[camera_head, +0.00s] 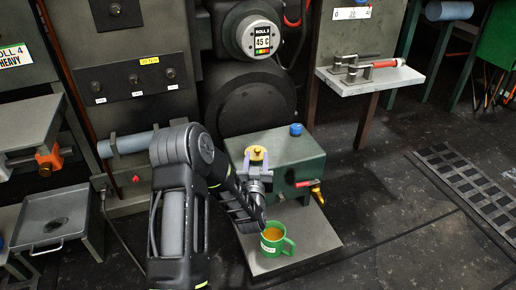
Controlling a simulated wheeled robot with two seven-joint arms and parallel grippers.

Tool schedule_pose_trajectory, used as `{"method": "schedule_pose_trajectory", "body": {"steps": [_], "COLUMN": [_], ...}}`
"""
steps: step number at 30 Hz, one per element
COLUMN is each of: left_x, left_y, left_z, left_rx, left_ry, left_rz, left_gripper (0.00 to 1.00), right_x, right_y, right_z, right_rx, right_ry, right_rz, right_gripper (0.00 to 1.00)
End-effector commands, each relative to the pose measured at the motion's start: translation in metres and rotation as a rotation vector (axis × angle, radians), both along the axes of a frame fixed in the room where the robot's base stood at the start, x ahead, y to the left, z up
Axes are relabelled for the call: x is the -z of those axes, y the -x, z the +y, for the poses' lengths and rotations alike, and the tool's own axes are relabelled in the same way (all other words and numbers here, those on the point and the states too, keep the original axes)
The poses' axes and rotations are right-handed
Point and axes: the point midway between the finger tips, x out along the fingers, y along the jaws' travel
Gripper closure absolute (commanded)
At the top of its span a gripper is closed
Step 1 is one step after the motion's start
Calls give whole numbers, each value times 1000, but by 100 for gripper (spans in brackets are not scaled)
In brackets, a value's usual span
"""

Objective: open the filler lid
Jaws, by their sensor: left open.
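A dark green box (310,150) stands on a grey plate at the middle of the view. A brass-coloured knob (257,152) shows on the left part of its top, and a blue cap (296,129) sits near its back edge. I cannot tell for sure which is the filler lid. My left gripper (257,157) reaches over the box with its fingers open, one on each side of the brass knob. Whether they touch it I cannot tell. My arm hides the box's front left part. My right gripper is not in view.
A green mug (271,247) with orange-brown liquid stands on the plate (311,245), just in front of the box and close to my left arm. A grey shelf (372,79) holds tools at upper right.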

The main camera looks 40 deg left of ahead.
Motion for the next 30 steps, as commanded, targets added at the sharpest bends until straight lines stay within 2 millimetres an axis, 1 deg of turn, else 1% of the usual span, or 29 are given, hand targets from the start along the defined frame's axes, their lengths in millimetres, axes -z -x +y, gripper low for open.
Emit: {"method": "schedule_pose_trajectory", "body": {"steps": [5, 8, 13, 15, 21, 25, 30], "left_x": [0, 0, 0, 4, 3, 2, 1], "left_y": [-1, -5, -21, -31, -56, -64, -66], "left_z": [0, 3, 14, 20, 35, 41, 42], "left_rx": [1, 1, -1, -1, 1, 1, 2], "left_ry": [2, 2, 3, 1, 2, 3, 3], "left_rz": [1, 1, 1, -1, 0, 1, 3], "left_gripper": [59, 59, 59, 59, 59, 59, 59], "right_x": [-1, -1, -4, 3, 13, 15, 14], "right_y": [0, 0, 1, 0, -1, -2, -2], "right_z": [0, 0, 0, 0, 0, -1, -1], "right_rx": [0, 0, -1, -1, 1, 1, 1], "right_ry": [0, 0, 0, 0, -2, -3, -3], "right_rz": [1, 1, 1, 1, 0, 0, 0], "right_gripper": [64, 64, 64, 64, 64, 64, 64]}}
